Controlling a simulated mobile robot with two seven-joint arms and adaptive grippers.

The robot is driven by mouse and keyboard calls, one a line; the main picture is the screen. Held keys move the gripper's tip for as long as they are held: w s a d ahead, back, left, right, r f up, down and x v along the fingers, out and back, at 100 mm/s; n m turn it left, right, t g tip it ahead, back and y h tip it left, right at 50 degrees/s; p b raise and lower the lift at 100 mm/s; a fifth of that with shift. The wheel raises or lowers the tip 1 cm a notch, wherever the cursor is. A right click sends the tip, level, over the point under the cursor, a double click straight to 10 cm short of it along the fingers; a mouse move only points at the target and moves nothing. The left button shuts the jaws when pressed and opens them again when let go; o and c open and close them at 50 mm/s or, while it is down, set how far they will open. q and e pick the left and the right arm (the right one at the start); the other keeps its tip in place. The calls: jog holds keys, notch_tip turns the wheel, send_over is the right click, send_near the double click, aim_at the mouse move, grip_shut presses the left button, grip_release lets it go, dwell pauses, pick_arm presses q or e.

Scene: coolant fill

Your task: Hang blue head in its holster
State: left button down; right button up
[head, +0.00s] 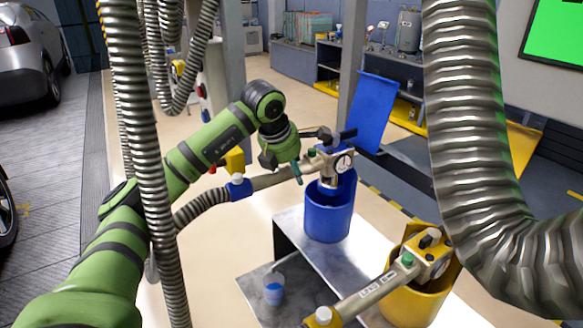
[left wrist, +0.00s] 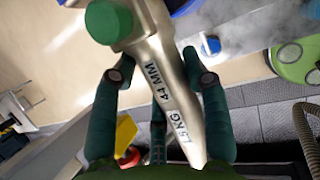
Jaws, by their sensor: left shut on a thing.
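The blue head (head: 330,163) is a metal fill head with a round gauge, a metal handle and a blue-collared grey hose. My left gripper (head: 297,170) is shut on its handle. The blue holster (head: 328,215) is an open cup at the edge of a metal stand. The head's lower end is at the holster's mouth; how deep it sits is hidden. My right gripper is out of view.
A yellow head (head: 425,258) sits in a yellow holster (head: 418,300) at the front right. A small cup of blue liquid (head: 273,288) stands on the lower shelf (head: 305,295). Large grey hoses (head: 480,120) hang at right and left. A blue panel (head: 372,112) stands behind.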

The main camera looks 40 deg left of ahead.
aim_at(281, 173)
pick_arm(q)
jog(key=shift+f+b, duration=1.1)
jog(key=shift+f, duration=0.75)
dwell(0.6)
jog(key=shift+f+b, duration=1.15)
jog(key=shift+f, duration=0.75)
dwell(0.4)
jog(key=c, duration=0.5)
grip_release()
jog(key=shift+c, duration=0.2)
jog(key=v, duration=1.2)
